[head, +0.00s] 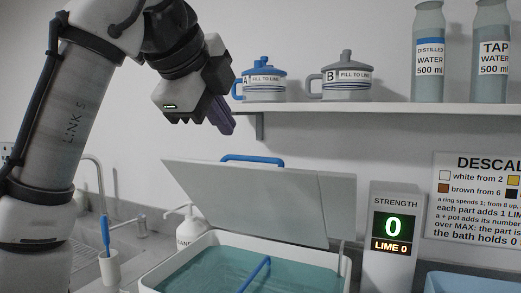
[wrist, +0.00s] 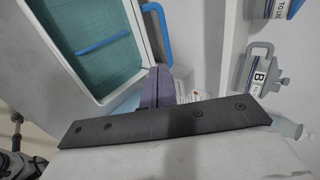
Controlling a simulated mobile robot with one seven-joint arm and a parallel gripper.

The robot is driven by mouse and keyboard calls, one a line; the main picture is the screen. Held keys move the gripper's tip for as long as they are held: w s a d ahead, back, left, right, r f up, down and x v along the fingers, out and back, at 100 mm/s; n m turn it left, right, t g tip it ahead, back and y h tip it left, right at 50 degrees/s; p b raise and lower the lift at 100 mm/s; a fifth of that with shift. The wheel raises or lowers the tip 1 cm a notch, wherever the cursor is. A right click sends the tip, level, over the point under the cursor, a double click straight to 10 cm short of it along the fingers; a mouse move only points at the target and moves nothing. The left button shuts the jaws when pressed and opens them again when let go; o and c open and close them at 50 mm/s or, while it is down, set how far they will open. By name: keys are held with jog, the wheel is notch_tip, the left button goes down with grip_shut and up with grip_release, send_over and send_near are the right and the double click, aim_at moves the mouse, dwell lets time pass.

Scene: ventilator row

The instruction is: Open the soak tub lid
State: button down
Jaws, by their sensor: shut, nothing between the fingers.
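The soak tub (head: 190,250) is white with teal liquid inside and a blue bar (head: 252,276) across it. Its grey lid (head: 260,200) stands raised and leans back behind the tub, so the tub is open. The lid's blue handle (head: 252,159) shows along the top edge. In the wrist view the tub (wrist: 70,93) is at upper left, with the blue handle (wrist: 158,32) beside it. My gripper (head: 222,122) is above the lid, apart from the handle, with its purple fingers together and empty. The fingers also show in the wrist view (wrist: 157,85).
A shelf (head: 390,108) above holds a blue-lidded pot A (head: 264,85), a grey pot B (head: 346,80) and two water bottles. A strength display (head: 392,235) reading 0 stands right of the tub. A soap bottle (head: 190,228), a cup with a blue brush and a tap are at left.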

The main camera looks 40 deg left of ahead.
aim_at(247, 167)
jog(key=x, duration=1)
